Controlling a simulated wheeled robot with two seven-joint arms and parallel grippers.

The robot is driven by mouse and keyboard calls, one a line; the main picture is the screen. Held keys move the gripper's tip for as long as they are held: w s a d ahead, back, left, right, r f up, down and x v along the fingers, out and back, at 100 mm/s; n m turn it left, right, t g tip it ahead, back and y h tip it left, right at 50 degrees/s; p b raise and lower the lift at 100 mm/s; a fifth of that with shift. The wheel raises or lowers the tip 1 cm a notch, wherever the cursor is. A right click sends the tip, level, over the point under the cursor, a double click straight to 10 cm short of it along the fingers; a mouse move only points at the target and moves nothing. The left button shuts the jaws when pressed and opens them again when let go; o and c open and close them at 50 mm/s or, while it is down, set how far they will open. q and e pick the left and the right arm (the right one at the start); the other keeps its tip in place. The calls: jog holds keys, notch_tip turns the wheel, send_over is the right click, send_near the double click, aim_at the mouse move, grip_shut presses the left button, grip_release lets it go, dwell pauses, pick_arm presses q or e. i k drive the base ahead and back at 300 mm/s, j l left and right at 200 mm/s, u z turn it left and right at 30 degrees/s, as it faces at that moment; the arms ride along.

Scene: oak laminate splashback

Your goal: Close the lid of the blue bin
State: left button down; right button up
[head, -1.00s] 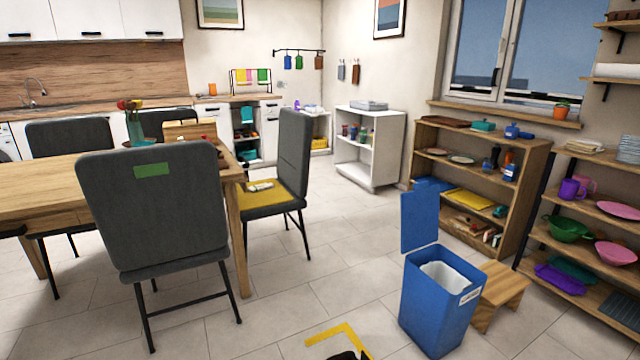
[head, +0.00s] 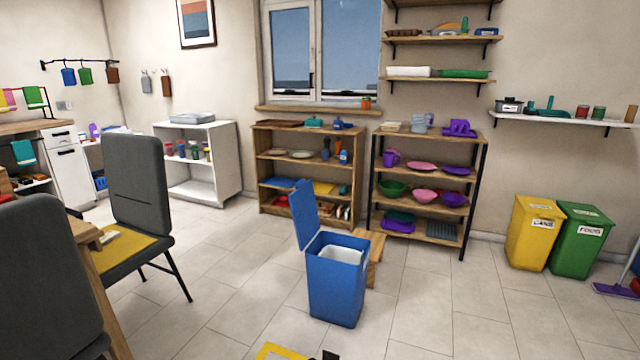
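The blue bin (head: 336,290) stands on the tiled floor near the middle of the head view, with a white liner inside. Its blue lid (head: 305,213) stands open, upright and leaning slightly back on the left side of the bin. A small dark piece shows at the bottom edge near the yellow floor marking; I cannot tell whether it is part of a gripper. Neither of my grippers can be made out.
A small wooden stool (head: 374,262) stands right behind the bin. Shelves line the back wall. Grey chairs (head: 137,200) and a table are at left. Yellow (head: 529,240) and green (head: 577,245) bins stand at right.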

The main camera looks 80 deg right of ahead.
aim_at(302, 201)
jog(key=i+l+z, duration=0.25)
jog(key=z, duration=0.2)
jog(key=i+l+z, duration=0.25)
jog(key=z, duration=0.2)
jog(key=i+z, duration=0.4)
jog(key=i+l+z, duration=0.1)
jog(key=i+z, duration=0.15)
jog(key=z, duration=0.2)
jog(key=i+j+z, duration=0.15)
jog(key=i+z, duration=0.15)
jog(key=z, duration=0.15)
jog(key=i+j+z, duration=0.2)
jog(key=z, duration=0.25)
jog(key=i+j+z, duration=0.4)
jog(key=k+l, duration=0.1)
